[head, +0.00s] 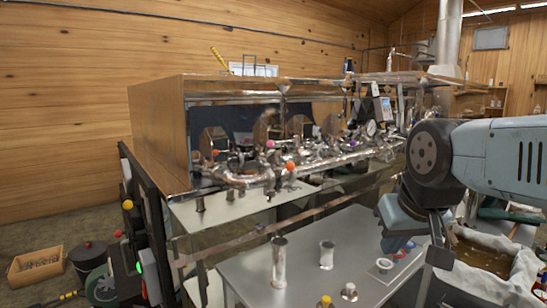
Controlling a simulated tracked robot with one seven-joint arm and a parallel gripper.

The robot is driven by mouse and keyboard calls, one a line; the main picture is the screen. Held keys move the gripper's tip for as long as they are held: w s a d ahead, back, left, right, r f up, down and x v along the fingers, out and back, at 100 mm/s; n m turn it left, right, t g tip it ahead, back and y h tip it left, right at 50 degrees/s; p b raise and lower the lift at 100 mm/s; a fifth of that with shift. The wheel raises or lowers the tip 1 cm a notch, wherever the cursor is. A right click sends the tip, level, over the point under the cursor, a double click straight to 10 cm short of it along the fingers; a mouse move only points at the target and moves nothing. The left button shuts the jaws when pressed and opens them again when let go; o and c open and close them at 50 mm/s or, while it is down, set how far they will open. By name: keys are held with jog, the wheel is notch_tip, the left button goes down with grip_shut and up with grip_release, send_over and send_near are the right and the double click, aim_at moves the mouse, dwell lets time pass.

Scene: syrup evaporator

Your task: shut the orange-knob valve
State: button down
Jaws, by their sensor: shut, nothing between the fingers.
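My gripper (396,238) hangs below my arm's dark wrist joint at the right, over the grey table. It is well to the right of the orange knob and lower in the picture, apart from it. It is shut and holds nothing; its fingertips are hard to make out.
Pink (270,144), red (215,153) and purple (351,143) knobs sit on the same pipework. Metal cups (279,262) stand on the grey table (247,276) in front. A wooden-sided hood (158,128) overhangs the pipes. A cloth-lined bin (523,272) is at the right.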

jog(key=w+a+r+g+h, duration=0.15)
jog(key=w+a+r, duration=0.25)
jog(key=w+r, duration=0.4)
jog(key=m+g+h, duration=0.2)
jog(key=m+h, duration=0.1)
jog(key=m, duration=0.1)
send_near(284, 161)
jog(key=s+d, duration=0.1)
jog(key=s, duration=0.3)
jog(key=w+a+r+m+h, duration=0.2)
jog(key=a, duration=0.7)
jog(key=d+f, duration=0.9)
jog(key=shift+w+d, duration=0.15)
jog(key=shift+w, duration=0.1)
